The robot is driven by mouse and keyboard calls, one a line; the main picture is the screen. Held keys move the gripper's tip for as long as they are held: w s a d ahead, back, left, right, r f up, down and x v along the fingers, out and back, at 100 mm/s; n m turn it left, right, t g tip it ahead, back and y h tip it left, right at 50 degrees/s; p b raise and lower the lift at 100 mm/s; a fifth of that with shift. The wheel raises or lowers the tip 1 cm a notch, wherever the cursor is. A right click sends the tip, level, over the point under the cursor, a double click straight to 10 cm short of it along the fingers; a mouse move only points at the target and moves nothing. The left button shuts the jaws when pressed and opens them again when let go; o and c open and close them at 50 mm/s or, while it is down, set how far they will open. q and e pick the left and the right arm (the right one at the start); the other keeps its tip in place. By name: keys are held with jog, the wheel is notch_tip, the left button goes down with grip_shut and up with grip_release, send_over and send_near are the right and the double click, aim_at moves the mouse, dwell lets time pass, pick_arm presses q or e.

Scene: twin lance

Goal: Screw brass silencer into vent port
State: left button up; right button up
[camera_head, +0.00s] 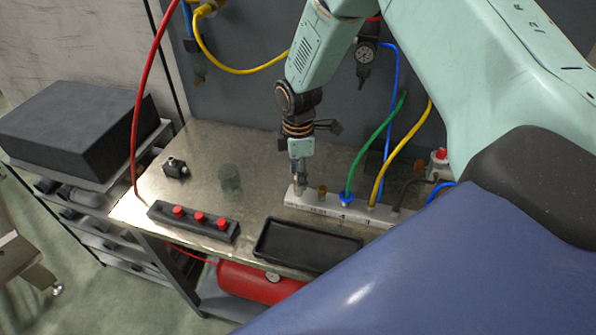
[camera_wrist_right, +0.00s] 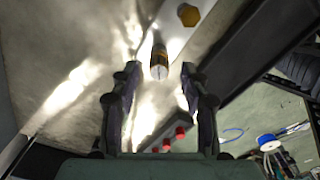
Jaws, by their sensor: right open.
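The pale manifold block (camera_head: 318,203) lies on the metal table, with hoses plugged in along its right part. My right gripper (camera_head: 298,176) points down over the block's left end. In the right wrist view my right gripper (camera_wrist_right: 160,75) is open, one finger on each side of a small brass and pale cylinder (camera_wrist_right: 159,62), which looks like the silencer. It appears upright at the block, just beyond the fingertips; neither finger visibly touches it. Its lower end and the port under it are hidden. A brass hex fitting (camera_wrist_right: 189,14) sits beside it on the block. My left gripper is not in view.
A black rail with red caps (camera_head: 190,220) and an empty black tray (camera_head: 300,246) lie at the table's front. A small black fitting (camera_head: 176,168) stands at the left. Green (camera_head: 372,145) and yellow (camera_head: 405,145) hoses rise right of my gripper. The table's left middle is mostly clear.

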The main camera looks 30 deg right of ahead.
jog(key=shift+w+r, duration=0.1)
jog(key=shift+r, duration=0.2)
notch_tip(320, 180, up, 11)
jog(key=shift+r, duration=0.15)
dwell(0.3)
